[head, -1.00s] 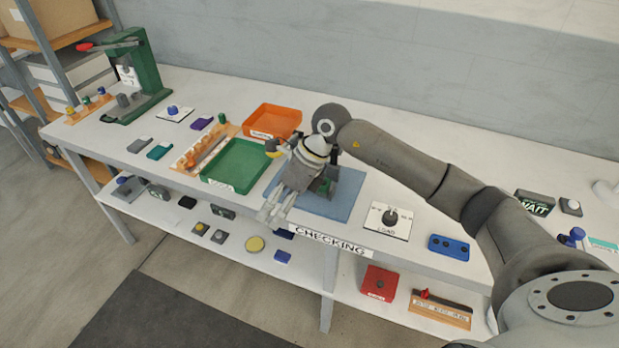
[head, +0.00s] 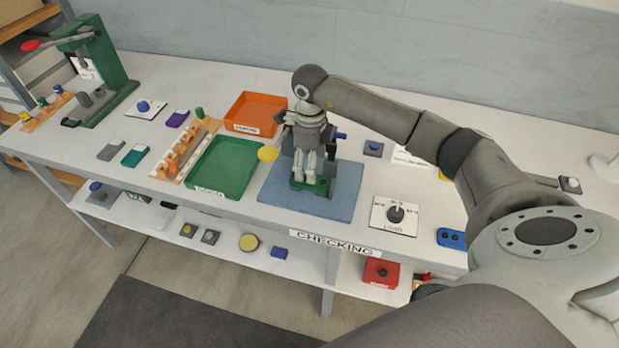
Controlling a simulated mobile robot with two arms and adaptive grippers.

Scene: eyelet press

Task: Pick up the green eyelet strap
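A small flat teal-green piece (head: 135,155), which looks like the green eyelet strap, lies on the white table at the left, beside a similar grey piece (head: 112,149). My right gripper (head: 304,178) is far to its right, pointing down over the blue mat (head: 345,196). Its fingers are in front of a green fixture (head: 318,186) on that mat, which is partly hidden. I cannot tell whether the fingers are apart, touch the fixture or hold something. My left gripper is not in view.
A green tray (head: 226,190) and an orange tray (head: 252,105) stand between the strap and the mat. A wooden rack (head: 183,150) is nearer the strap. A green press (head: 103,72) stands far left.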

